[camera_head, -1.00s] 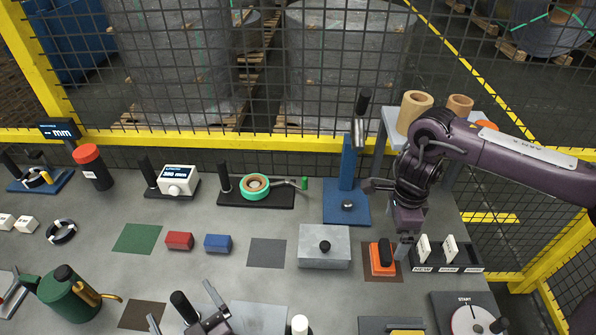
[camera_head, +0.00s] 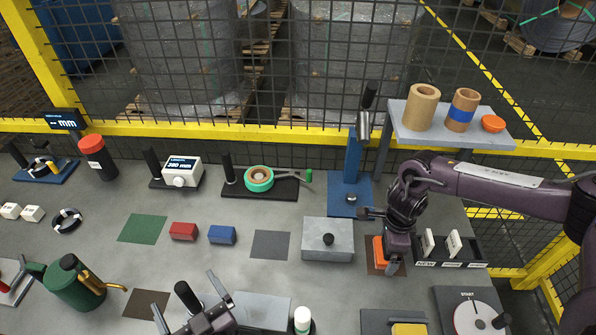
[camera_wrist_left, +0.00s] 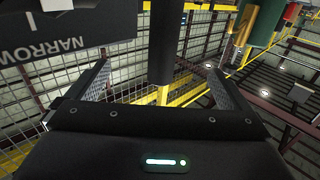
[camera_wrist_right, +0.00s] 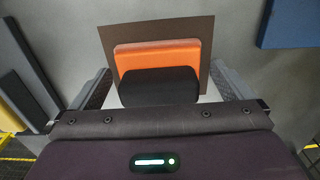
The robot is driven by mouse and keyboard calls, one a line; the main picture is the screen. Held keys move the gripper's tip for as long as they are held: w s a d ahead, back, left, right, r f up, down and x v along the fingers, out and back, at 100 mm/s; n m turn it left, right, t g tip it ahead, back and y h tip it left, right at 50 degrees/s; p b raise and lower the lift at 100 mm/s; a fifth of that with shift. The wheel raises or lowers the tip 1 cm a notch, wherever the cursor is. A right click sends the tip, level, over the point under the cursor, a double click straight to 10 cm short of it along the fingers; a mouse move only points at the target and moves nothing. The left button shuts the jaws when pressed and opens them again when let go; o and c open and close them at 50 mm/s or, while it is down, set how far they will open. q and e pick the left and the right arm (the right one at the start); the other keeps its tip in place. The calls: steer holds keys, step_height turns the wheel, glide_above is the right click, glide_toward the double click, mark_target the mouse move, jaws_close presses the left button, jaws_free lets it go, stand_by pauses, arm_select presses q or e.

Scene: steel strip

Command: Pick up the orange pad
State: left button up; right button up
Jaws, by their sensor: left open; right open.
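The orange pad (camera_head: 378,250) with a black grip lies on a brown square mat at the right of the table, partly hidden by my right arm. In the right wrist view the orange pad (camera_wrist_right: 157,55) and its black grip (camera_wrist_right: 158,88) sit between the two open fingers of my right gripper (camera_wrist_right: 163,92). I cannot tell whether the fingers touch it. My right gripper (camera_head: 394,266) points down over the pad in the head view. My left gripper (camera_head: 190,306) is open and empty at the front of the table, away from the pad.
A slotted black holder (camera_head: 457,250) with white tags stands right of the pad. A grey block with a black knob (camera_head: 328,253) stands left of it. A raised shelf (camera_head: 480,139) holds rolls behind. A green can (camera_head: 76,287) stands at front left.

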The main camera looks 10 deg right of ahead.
steer(key=c, duration=1)
steer(key=shift+r, duration=0.2)
step_height(320, 180, up, 10)
steer(key=shift+f, duration=0.15)
